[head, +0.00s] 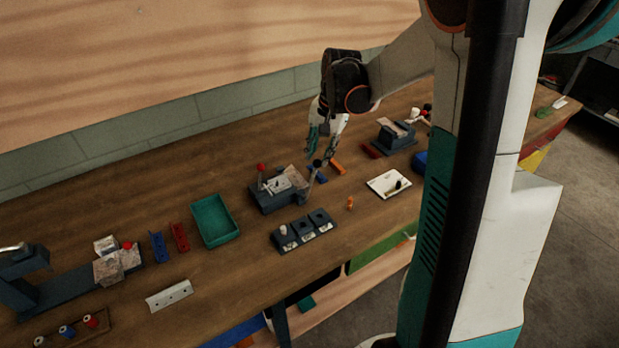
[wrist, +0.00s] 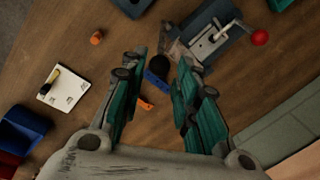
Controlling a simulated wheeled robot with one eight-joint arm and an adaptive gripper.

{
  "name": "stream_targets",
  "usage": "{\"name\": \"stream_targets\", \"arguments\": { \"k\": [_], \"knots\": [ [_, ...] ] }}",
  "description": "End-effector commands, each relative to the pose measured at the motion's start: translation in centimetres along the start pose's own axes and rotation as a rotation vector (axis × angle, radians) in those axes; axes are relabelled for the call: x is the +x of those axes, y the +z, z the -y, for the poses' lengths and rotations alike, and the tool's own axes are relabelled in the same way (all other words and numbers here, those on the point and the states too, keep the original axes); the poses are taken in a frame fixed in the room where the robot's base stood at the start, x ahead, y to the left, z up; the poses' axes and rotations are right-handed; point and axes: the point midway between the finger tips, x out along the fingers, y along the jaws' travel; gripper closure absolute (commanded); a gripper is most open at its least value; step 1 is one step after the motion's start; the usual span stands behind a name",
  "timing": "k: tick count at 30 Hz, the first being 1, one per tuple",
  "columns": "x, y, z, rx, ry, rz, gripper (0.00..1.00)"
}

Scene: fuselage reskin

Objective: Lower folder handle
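The folder (head: 270,200) is a dark blue-grey bench machine with pale plates on top, near the middle of the bench. Its handle ends in a black ball knob (head: 317,163), raised at the machine's right side. In the wrist view the black knob (wrist: 159,67) shows between my fingertips, with the handle's shaft running up toward the folder (wrist: 216,42). My gripper (head: 322,150) points down over the knob. In the wrist view my gripper (wrist: 158,64) is open, its green-padded fingers apart on either side of the knob. I cannot tell whether either finger touches it.
A red ball lever (head: 260,167) stands on the folder's left. A blue piece (head: 319,176) and an orange piece (head: 338,168) lie close by. A dark block with several sockets (head: 305,232), a white card (head: 389,184) and a green tray (head: 214,222) surround it.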

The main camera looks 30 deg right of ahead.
Motion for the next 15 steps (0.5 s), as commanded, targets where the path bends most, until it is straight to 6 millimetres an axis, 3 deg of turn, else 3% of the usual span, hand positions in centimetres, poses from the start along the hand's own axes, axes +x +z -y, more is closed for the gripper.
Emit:
{"name": "stream_targets", "arguments": {
  "k": [9, 15],
  "knots": [
    [6.6, 0.0, 0.0, -0.001, 0.0, -0.001, 0.71],
    [9.6, -0.1, 0.0, -0.001, 0.0, -0.002, 0.71]
  ]
}}
